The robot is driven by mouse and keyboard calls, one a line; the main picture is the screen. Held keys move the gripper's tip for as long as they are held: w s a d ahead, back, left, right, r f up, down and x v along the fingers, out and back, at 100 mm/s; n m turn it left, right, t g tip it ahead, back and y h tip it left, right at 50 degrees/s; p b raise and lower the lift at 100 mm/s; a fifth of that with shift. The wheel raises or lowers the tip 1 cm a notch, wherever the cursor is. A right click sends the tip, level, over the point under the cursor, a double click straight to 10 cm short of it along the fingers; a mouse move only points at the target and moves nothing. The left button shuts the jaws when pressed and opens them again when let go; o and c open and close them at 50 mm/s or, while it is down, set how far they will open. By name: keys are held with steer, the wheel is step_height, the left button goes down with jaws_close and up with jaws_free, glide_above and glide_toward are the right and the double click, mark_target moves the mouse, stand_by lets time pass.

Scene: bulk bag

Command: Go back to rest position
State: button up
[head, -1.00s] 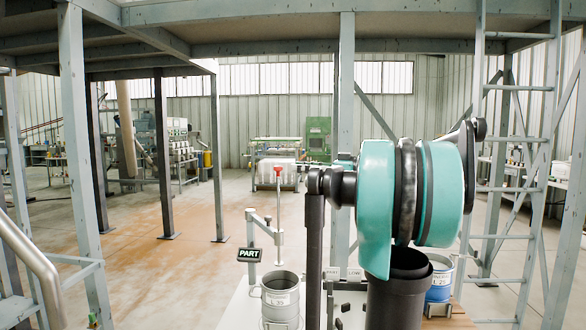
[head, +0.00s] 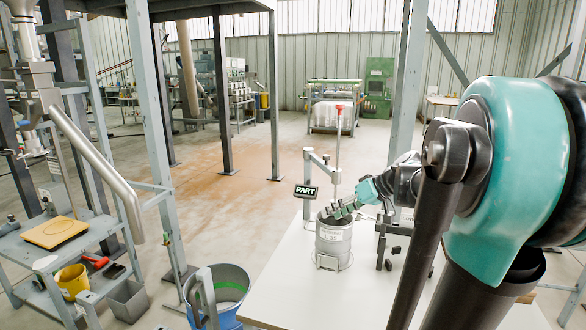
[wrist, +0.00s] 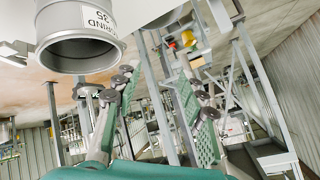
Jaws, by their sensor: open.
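My gripper (head: 343,209) is at the far end of my arm in the head view, at the rim of a grey metal canister (head: 333,241). In the wrist view my gripper (wrist: 165,90) has its two green fingers spread apart with nothing between them. The canister (wrist: 72,22) shows there at upper left, outside the fingers, with its open mouth and a label. In the head view my gripper covers part of the canister's mouth. I cannot tell whether they touch. My teal arm fills the right side.
The canister stands on a white table (head: 290,285) beside a post with a PART sign (head: 305,191). A blue bucket (head: 222,290) is at the table's left. A grey rack at left holds a yellow board (head: 55,232) and a yellow bucket (head: 72,281). Floor behind is open.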

steer(key=s+d+f+m+h, duration=0.1)
steer(key=s+f+h, duration=0.1)
steer(key=s+f, duration=0.3)
steer(key=s+d+f+m+h, duration=0.2)
steer(key=s+f, duration=0.3)
steer(key=f, duration=0.4)
steer(key=s+d+f+m+h, duration=0.2)
steer(key=s+f+h, duration=0.2)
steer(key=s+f, duration=0.2)
steer(key=shift+s+d+f, duration=0.1)
steer(key=shift+d+f, duration=0.15)
steer(key=shift+f, duration=0.25)
steer(key=shift+s+d+f+m+h, duration=0.25)
steer(key=shift+d+m+h, duration=0.05)
